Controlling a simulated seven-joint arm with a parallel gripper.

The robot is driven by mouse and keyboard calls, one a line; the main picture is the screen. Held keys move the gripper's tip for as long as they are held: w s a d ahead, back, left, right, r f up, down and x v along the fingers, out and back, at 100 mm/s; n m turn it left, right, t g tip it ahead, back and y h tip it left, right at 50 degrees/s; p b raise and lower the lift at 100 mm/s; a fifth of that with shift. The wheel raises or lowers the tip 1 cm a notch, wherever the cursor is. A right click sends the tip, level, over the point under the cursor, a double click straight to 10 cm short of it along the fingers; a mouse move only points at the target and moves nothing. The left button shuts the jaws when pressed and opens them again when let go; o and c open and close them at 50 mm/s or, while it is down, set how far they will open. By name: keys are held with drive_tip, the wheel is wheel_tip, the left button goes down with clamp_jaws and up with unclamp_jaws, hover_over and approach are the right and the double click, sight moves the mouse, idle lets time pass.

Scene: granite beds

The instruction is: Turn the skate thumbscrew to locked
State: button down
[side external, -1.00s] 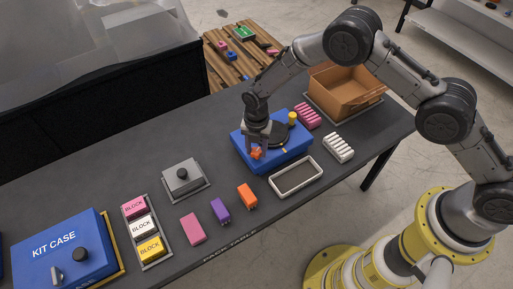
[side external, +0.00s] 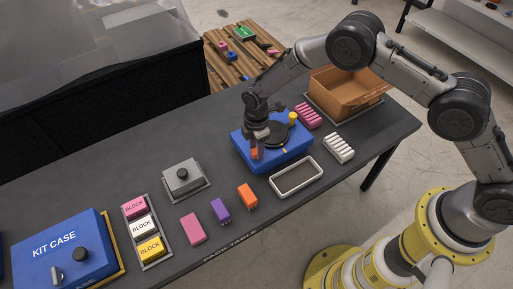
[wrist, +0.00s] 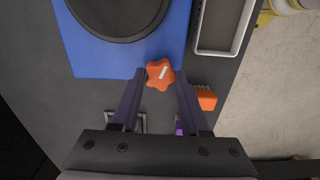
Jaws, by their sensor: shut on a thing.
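The skate thumbscrew is an orange, star-shaped knob (wrist: 160,73) with a white line on top, tilted slightly right of upright in the wrist view. It sits at the edge of a blue block (side external: 290,161) with a black round plate (wrist: 112,17) on it. My gripper (wrist: 161,76) is shut on the thumbscrew, one finger on each side. In the side view the fingers (side external: 257,149) come down over the block's left end, and only a little of the orange knob (side external: 254,155) shows. I see no readable locked mark.
A yellow knob (side external: 293,118) stands at the plate's far side. A grey-lined tray (side external: 319,171), an orange brick (side external: 246,196) and a purple brick (side external: 220,210) lie nearby in front. A grey box with a black knob (side external: 183,178) stands to the left.

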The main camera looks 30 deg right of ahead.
drive_tip(key=m, duration=1.3)
drive_tip(key=shift+w+d+m, duration=0.1)
drive_tip(key=shift+m, duration=0.3)
idle(0.4)
drive_tip(key=shift+c, duration=2)
unclamp_jaws()
drive_tip(key=shift+r, duration=0.1)
wheel_tip(320, 180, up, 14)
